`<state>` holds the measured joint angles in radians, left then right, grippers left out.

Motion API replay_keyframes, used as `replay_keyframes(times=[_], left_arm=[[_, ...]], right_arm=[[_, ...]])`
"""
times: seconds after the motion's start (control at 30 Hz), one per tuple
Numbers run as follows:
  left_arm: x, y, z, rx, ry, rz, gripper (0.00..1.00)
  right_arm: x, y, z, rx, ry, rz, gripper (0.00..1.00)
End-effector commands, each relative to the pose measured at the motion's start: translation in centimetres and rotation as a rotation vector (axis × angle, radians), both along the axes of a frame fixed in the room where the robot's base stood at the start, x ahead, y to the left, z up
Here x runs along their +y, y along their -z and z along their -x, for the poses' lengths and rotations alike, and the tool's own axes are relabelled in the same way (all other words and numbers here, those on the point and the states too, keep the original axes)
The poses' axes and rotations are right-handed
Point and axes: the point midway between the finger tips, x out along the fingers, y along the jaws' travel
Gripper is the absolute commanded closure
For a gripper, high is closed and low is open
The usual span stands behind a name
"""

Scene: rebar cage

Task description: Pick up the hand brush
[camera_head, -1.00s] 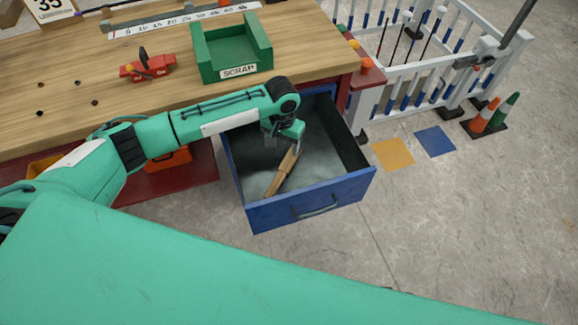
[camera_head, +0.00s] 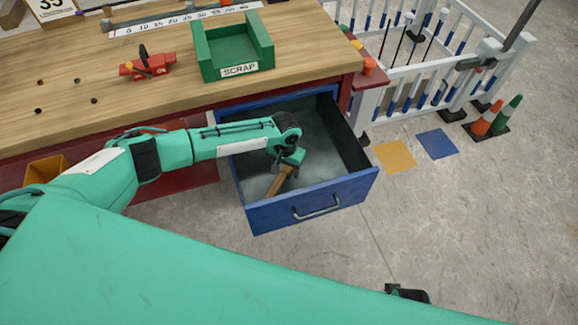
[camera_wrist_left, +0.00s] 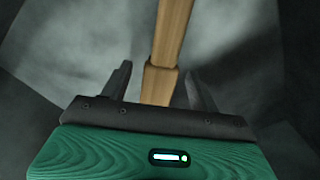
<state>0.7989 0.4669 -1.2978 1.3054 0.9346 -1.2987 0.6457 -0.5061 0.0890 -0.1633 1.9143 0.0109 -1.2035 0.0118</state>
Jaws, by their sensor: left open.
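The hand brush (camera_head: 281,182) lies in the open blue drawer (camera_head: 310,208). In the head view only part of its wooden length shows; my gripper hides its upper end. In the left wrist view its wooden handle (camera_wrist_left: 164,75) runs down between my two fingers, with a gap on each side. My left gripper (camera_wrist_left: 160,80) is open around the handle and does not appear to touch it. In the head view my left gripper (camera_head: 292,160) is low inside the drawer, over the brush. My right gripper cannot be made out.
The drawer's walls stand close around my left gripper. The wooden workbench (camera_head: 100,90) above it bears a green scrap tray (camera_head: 235,72) and a red tool (camera_head: 147,67). A white fence (camera_head: 440,70) and cones (camera_head: 490,115) stand to the right on open floor.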

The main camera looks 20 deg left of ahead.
Motion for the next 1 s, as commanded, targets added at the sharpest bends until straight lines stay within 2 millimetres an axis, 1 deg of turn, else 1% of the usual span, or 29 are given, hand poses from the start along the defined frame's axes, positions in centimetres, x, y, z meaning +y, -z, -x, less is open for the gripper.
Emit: replay_keyframes(times=[0.03,0.1,0.2,0.37,0.47,0.6,0.7,0.9,1.0], left_arm=[[0.01,0.76,0.05,0.002,0.000,-0.001,0.38],[-0.03,1.26,0.04,0.001,0.000,0.000,0.38],[-0.01,1.50,0.02,0.000,0.000,0.000,0.38],[0.01,1.47,0.04,0.000,0.000,0.000,0.38],[0.01,1.46,0.04,0.000,0.000,0.000,0.56],[0.01,1.46,0.04,0.000,0.000,0.000,0.83],[-0.01,1.40,0.00,0.000,0.000,0.000,0.99],[-0.01,1.33,0.00,-0.001,0.000,0.000,0.99],[-0.02,0.92,-0.01,-0.001,0.001,0.001,0.99]], right_arm=[[-0.02,-0.11,-0.08,-0.003,0.000,-0.001,0.64],[-0.02,-0.39,-0.17,-0.008,0.000,0.000,0.64],[0.01,-0.87,-0.27,-0.015,0.000,-0.003,0.64],[0.00,-0.79,-0.03,-0.011,0.000,-0.002,0.64],[-0.02,-0.67,0.08,-0.008,0.000,-0.001,0.64],[-0.05,-0.60,0.10,-0.006,0.000,0.000,0.64],[-0.04,-0.59,0.08,-0.006,-0.001,0.000,0.64],[-0.03,-0.65,-0.11,-0.009,-0.001,0.000,0.64],[-0.02,-0.74,-0.24,-0.011,-0.001,-0.001,0.64]])
